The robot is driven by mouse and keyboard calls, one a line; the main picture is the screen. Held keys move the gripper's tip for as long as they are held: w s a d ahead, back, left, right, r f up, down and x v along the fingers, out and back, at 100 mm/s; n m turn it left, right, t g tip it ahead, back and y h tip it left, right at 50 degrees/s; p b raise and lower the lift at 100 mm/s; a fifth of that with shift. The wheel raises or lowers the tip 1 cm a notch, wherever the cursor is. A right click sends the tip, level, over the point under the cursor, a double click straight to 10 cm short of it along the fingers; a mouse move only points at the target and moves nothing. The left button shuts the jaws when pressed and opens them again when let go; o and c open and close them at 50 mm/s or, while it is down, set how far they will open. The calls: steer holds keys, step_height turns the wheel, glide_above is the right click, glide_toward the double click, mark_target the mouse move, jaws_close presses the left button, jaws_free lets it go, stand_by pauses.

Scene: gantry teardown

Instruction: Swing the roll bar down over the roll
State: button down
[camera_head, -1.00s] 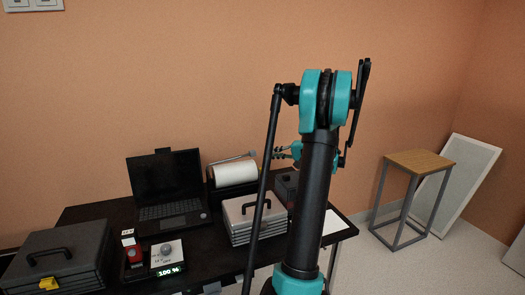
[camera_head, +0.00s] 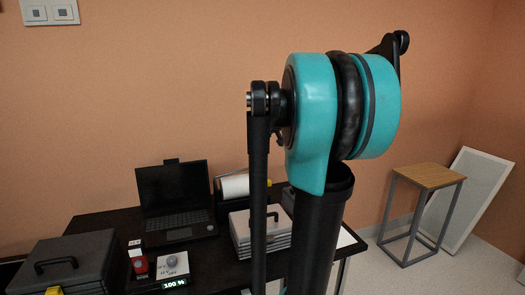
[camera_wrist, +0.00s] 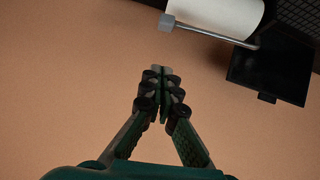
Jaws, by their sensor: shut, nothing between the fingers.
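The white roll (camera_head: 235,186) sits at the back of the dark table, partly hidden by my arm in the head view. It also shows at the top of the wrist view (camera_wrist: 222,12). In the wrist view the thin grey roll bar (camera_wrist: 212,34) runs beside the roll, with a square grey end block (camera_wrist: 167,22). In the head view I cannot clearly make out the bar. My gripper (camera_wrist: 160,72) is shut and empty in the wrist view, apart from the roll and bar in the picture. My arm hides it in the head view.
A laptop (camera_head: 173,192) stands left of the roll. Grey cases (camera_head: 70,260) and (camera_head: 262,232), a red button box (camera_head: 139,267) and a dial box (camera_head: 171,264) are on the table (camera_head: 100,220). A stool (camera_head: 428,177) and leaning panel (camera_head: 468,195) stand right, apart from the table.

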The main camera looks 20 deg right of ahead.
glide_above(263, 165)
steer(key=a, duration=0.2)
step_height(263, 165, down, 6)
steer(key=f, duration=0.3)
steer(key=shift+s+d+f, duration=0.25)
steer(key=shift+d+f, duration=0.05)
steer(key=shift+d, duration=0.1)
steer(key=shift+f, duration=0.4)
steer(key=shift+s+d+f, duration=0.1)
steer(key=shift+d+f, duration=0.2)
steer(key=shift+f, duration=0.4)
steer(key=shift+d+f, duration=0.3)
steer(key=shift+f, duration=0.4)
